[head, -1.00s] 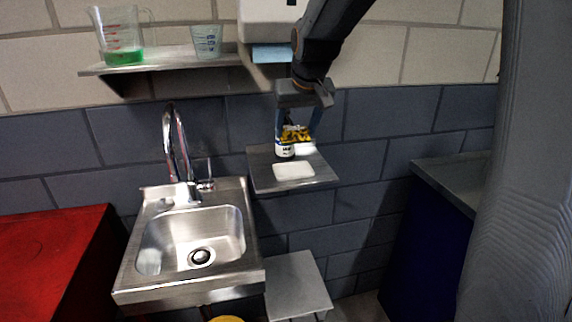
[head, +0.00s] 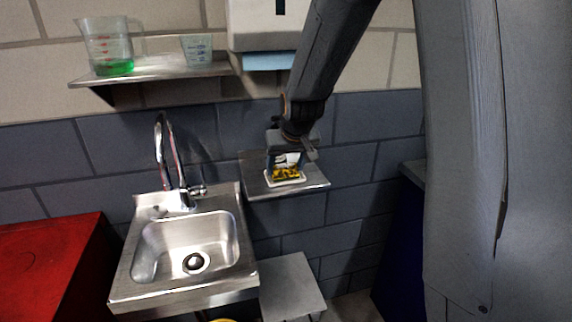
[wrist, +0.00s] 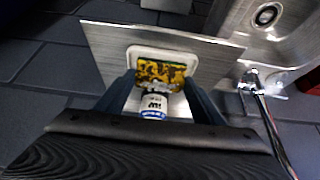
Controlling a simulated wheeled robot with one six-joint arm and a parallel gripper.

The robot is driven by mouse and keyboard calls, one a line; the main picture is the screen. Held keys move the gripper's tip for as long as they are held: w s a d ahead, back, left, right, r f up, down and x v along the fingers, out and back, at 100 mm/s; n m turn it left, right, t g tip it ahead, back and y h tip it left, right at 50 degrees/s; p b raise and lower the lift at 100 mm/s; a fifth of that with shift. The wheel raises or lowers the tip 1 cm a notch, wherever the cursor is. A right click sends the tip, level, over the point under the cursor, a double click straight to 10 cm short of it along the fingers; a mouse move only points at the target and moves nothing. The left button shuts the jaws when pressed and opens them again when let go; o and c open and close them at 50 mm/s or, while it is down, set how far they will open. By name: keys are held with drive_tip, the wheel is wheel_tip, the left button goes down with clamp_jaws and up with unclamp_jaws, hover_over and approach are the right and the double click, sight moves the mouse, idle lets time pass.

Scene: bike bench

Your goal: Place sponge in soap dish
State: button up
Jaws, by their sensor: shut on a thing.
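The sponge (head: 287,173) is yellow with dark patches. It also shows between my fingers in the wrist view (wrist: 160,73). My gripper (head: 286,165) is shut on the sponge and reaches down over the small metal shelf. The white soap dish (head: 270,183) lies on that shelf, and its pale rim shows around the sponge's far side in the wrist view (wrist: 163,53). The sponge is over or in the dish; I cannot tell whether it touches the bottom.
A small bottle with a white and blue label (wrist: 153,104) stands close to the sponge, between my fingers in the wrist view. The metal shelf (head: 314,183) is beside the steel sink (head: 190,245) and faucet (head: 165,160). A dispenser (head: 262,25) hangs above.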

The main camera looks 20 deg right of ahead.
drive_tip(key=shift+f, duration=0.1)
drive_tip(key=o, duration=1.1)
drive_tip(key=b+v, duration=0.2)
drive_tip(key=v, duration=1)
drive_tip(key=s+f+g, duration=0.4)
drive_tip(key=s+f, duration=1.3)
drive_tip(key=s, duration=0.2)
drive_tip(key=shift+g, duration=0.4)
drive_tip(key=shift+s, duration=0.1)
